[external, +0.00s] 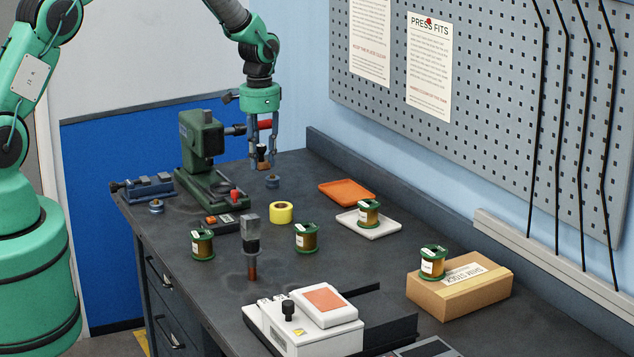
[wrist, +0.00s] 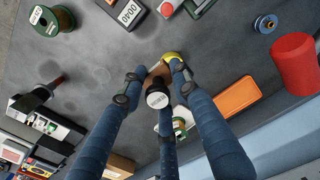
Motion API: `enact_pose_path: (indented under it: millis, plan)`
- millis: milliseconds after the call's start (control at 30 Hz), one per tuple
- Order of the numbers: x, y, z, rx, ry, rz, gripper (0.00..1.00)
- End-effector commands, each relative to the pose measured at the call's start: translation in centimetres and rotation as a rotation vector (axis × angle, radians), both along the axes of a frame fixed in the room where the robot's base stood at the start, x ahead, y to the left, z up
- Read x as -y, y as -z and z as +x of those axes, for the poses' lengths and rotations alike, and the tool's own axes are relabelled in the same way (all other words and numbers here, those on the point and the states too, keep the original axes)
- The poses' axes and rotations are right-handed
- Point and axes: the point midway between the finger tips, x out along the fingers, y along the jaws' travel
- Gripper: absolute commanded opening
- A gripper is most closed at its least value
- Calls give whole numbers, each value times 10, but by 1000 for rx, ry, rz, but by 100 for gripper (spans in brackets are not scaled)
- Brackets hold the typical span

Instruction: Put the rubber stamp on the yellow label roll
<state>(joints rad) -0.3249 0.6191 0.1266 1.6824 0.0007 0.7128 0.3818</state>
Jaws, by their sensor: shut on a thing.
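The rubber stamp (external: 262,156), with a dark handle and a brown base, is held between the fingertips of my gripper (external: 262,160), above the bench. The yellow label roll (external: 281,212) lies on the bench, to the right of and nearer the viewer than the held stamp. In the wrist view, the yellow roll (wrist: 171,57) is partly hidden behind a finger and the stamp. The stamp appears apart from it.
A green press (external: 200,150) stands left of my gripper. An orange tray (external: 347,192), a white tray (external: 370,222) with a wire spool, another spool (external: 306,238) and an upright hammer-like tool (external: 251,240) surround the roll.

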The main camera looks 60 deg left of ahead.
Motion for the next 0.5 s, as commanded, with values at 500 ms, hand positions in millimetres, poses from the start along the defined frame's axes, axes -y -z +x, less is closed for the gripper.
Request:
enact_pose_path:
  millis: [500]
  plan:
    - [41, 1, -82, -1, -57, 0, 3]
